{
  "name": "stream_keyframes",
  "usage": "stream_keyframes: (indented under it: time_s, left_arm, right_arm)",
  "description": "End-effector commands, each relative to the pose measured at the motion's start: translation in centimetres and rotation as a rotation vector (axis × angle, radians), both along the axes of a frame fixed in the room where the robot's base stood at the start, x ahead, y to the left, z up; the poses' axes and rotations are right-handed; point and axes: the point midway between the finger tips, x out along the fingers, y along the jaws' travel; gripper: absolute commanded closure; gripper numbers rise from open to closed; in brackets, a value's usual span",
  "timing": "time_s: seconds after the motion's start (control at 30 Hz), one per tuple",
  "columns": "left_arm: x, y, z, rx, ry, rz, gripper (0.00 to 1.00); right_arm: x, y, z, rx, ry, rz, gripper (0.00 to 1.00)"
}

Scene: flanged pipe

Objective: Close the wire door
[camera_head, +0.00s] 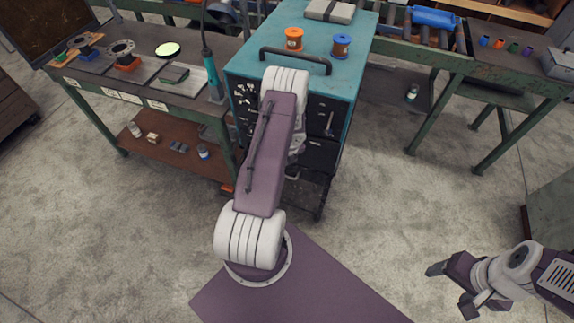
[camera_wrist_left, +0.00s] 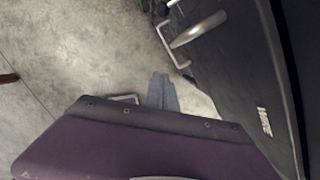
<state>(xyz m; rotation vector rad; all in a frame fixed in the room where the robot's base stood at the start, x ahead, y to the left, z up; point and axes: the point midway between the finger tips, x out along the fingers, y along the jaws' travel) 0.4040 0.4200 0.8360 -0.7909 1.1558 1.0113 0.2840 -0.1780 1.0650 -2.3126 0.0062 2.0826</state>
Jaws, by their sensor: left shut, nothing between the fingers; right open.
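The teal machine (camera_head: 348,75) with a dark front stands beside the workbench, and my left arm covers much of that front. Black panels show on both sides of the arm, with a small metal handle (camera_head: 328,124) on the right one. In the left wrist view, a dark panel (camera_wrist_left: 235,85) with a pale label and metal handles (camera_wrist_left: 198,30) fills the right side. My left gripper (camera_wrist_left: 163,92) is shut and empty, left of this panel. My right gripper (camera_head: 451,288) is open and empty over the floor.
Orange (camera_head: 294,39) and blue (camera_head: 341,45) spools and a black bar handle (camera_head: 295,58) are on the machine's top. The left workbench (camera_head: 130,85) holds flanges and tools. Another bench (camera_head: 505,70) is at back right.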

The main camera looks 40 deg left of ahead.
Motion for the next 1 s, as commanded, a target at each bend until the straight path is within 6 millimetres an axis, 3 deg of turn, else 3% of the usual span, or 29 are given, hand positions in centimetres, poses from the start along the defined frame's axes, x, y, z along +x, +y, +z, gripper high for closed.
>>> stream_keyframes:
  time_s: [0.03, 0.2, 0.4, 0.9, 1.0]
  left_arm:
    - [0.0, 0.0, 1.5, 0.003, -0.004, 0.000, 1.00]
    - [-0.7, -0.8, 5.1, 0.001, -0.003, 0.000, 1.00]
    - [-1.2, -1.6, 8.6, 0.001, -0.001, 0.001, 1.00]
    - [-1.5, -1.9, 9.4, -0.001, 0.001, 0.002, 1.00]
    - [-1.3, -3.1, 10.6, -0.010, -0.031, 0.111, 1.00]
  right_arm:
    - [0.0, 0.0, 0.4, 0.000, -0.001, 0.000, 0.29]
    - [0.0, 0.0, 1.3, 0.000, -0.001, 0.000, 0.29]
    - [0.1, 0.0, 2.5, 0.000, -0.001, 0.000, 0.29]
    - [0.0, 0.0, 2.6, 0.000, -0.001, 0.000, 0.29]
    - [0.0, 0.0, 2.2, 0.000, -0.001, 0.000, 0.29]
